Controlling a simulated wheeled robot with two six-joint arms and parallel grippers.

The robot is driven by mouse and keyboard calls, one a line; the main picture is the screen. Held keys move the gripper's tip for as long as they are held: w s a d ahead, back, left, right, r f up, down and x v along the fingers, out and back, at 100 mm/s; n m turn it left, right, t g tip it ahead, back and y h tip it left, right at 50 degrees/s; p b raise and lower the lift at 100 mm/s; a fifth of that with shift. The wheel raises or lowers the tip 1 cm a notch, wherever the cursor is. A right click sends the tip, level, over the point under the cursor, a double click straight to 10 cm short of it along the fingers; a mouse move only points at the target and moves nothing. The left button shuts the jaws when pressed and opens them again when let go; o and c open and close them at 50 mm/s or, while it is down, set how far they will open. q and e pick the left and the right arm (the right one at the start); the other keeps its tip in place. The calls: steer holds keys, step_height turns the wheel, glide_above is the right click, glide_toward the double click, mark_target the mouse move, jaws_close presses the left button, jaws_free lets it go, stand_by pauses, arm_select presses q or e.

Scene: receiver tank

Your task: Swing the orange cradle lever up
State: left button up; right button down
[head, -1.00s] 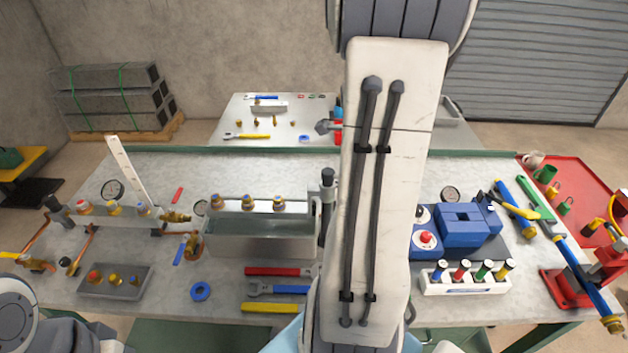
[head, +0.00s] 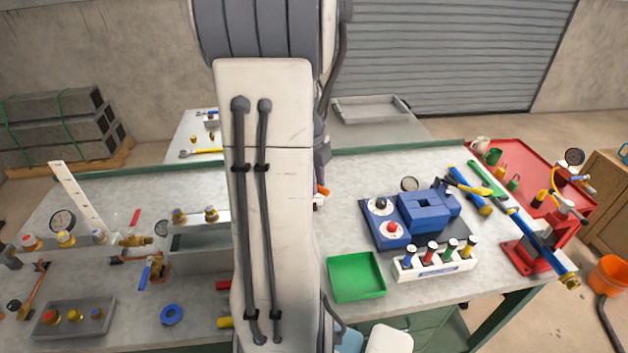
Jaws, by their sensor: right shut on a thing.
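My right arm's wide white link fills the middle of the head view and hides much of the bench behind it. A small orange piece, seemingly the orange cradle lever (head: 322,189), shows just past the link's right edge. My right gripper (head: 319,196) is there, mostly hidden behind the link, and appears shut on this piece. The jaws, the lever's angle and the rest of the cradle are hidden. My left gripper is not in view.
A green tray (head: 357,277), a blue block fixture (head: 427,211) and a white rack (head: 436,264) stand to the right. A steel trough (head: 200,241) and valve fittings stand to the left. A red stand (head: 525,256) with a blue bar is at the right edge.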

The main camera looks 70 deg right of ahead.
steer(key=c, duration=0.8)
jaws_free()
steer(key=shift+w, duration=0.2)
steer(key=shift+o, duration=0.2)
steer(key=shift+s, duration=0.1)
steer(key=shift+r, duration=0.1)
step_height(320, 180, up, 10)
steer(key=a+b, duration=0.1)
steer(key=a, duration=0.1)
steer(key=shift+w, duration=0.25)
